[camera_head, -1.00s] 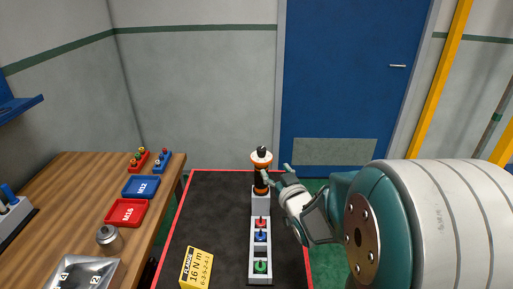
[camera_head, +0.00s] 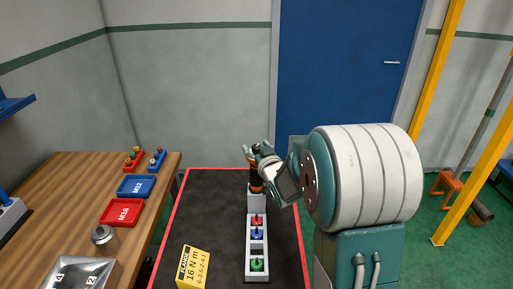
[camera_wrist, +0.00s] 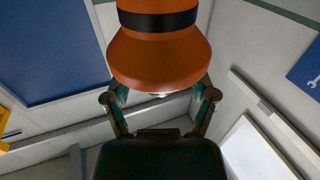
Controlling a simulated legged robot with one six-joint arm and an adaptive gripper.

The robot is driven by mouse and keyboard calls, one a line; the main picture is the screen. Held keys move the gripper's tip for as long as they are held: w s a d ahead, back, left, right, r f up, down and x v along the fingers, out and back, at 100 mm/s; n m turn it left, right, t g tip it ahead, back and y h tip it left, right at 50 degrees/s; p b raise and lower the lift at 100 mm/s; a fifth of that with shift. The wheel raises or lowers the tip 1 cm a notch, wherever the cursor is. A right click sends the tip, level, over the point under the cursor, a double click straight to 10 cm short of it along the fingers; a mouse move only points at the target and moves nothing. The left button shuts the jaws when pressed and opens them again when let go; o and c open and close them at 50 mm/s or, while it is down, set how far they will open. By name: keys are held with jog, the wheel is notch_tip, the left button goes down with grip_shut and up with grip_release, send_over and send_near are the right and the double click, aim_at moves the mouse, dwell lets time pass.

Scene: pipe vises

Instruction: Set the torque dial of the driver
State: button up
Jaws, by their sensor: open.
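The driver (camera_head: 257,186) is orange and black and stands upright in a grey holder (camera_head: 257,203) at the far end of the dark mat. My gripper (camera_head: 256,152) is open at the driver's upper part, reaching in from the right and partly hiding it. In the wrist view the driver's flared orange body with a black band (camera_wrist: 158,50) fills the top middle. My two fingers (camera_wrist: 160,98) show to either side of its wide end; contact cannot be told. Dial markings are not readable. A yellow card (camera_head: 193,268) reads 16 N m and 6-3-5-2-4-1.
A grey rack with red, blue and green pieces (camera_head: 257,264) runs toward me from the holder. The wooden bench (camera_head: 70,205) at left bears a red M16 tray (camera_head: 121,213), a blue M12 tray (camera_head: 136,187) and a metal tray (camera_head: 78,274).

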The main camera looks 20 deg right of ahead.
grip_shut()
